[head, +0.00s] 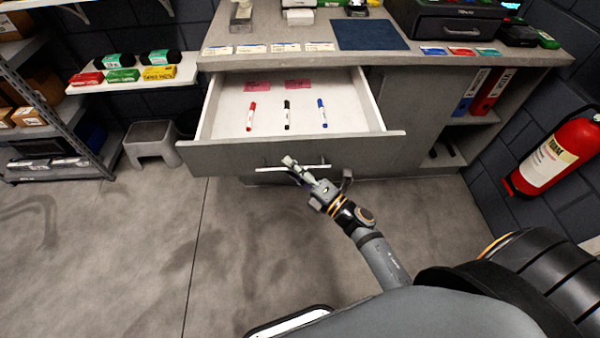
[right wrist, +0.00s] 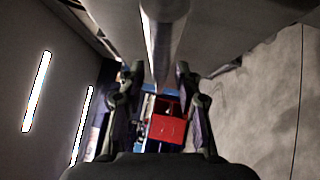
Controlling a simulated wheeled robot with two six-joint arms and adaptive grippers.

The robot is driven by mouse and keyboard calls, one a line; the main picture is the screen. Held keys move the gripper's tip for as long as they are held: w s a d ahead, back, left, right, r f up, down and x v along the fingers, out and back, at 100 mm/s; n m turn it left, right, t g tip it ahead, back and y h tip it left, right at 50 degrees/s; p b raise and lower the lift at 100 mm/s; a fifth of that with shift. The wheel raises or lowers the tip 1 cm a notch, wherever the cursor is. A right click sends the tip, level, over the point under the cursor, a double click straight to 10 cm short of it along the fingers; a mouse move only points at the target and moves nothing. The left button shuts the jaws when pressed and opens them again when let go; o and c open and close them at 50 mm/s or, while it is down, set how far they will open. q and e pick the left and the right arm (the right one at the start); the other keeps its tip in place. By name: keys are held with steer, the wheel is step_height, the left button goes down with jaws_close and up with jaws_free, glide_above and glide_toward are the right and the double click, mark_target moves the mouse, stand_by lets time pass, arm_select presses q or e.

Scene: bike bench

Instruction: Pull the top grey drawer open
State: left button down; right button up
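The top grey drawer (head: 290,153) stands pulled out from the bench in the head view. Inside lie a red marker (head: 251,116), a black marker (head: 287,115) and a blue marker (head: 323,113), with two pink notes behind them. The drawer's pale bar handle (head: 318,167) is on its front. My right gripper (head: 291,163) is at this handle. In the right wrist view the two fingers (right wrist: 158,88) are apart, with the metal bar (right wrist: 163,40) running in from the top between them; I see no finger pressed on it. My left gripper is out of view.
A blue mat (head: 370,35) and several labels lie on the bench top (head: 450,60). A red fire extinguisher (head: 553,155) stands at right. A small grey stool (head: 152,142) and shelves are at left. The floor (head: 110,240) before the drawer is clear.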

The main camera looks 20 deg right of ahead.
steer(key=v, duration=1.1)
steer(key=shift+s, duration=0.3)
steer(key=shift+d, duration=0.15)
steer(key=s+d+f+m+g+h+p, duration=0.25)
steer(key=d+f+m, duration=0.2)
steer(key=f, duration=0.45)
steer(key=s+d+f+m+g+h+p, duration=0.2)
steer(key=d+f+m+h, duration=0.2)
steer(key=f+m, duration=0.3)
steer(key=s+d+f+m+g+h+p, duration=0.2)
steer(key=d+f+m+h, duration=0.15)
steer(key=f, duration=0.65)
steer(key=s+a+f+m+g+p, duration=0.1)
steer(key=s+f+m+g, duration=0.3)
steer(key=s, duration=0.7)
steer(key=s+a+f+m+g+p, duration=0.2)
steer(key=s+f+m+g, duration=0.3)
steer(key=s+f, duration=0.3)
steer(key=s+m, duration=0.1)
steer(key=s, duration=0.2)
steer(key=shift+s+a+f, duration=0.2)
steer(key=shift+a+f, duration=0.1)
steer(key=shift+a, duration=0.05)
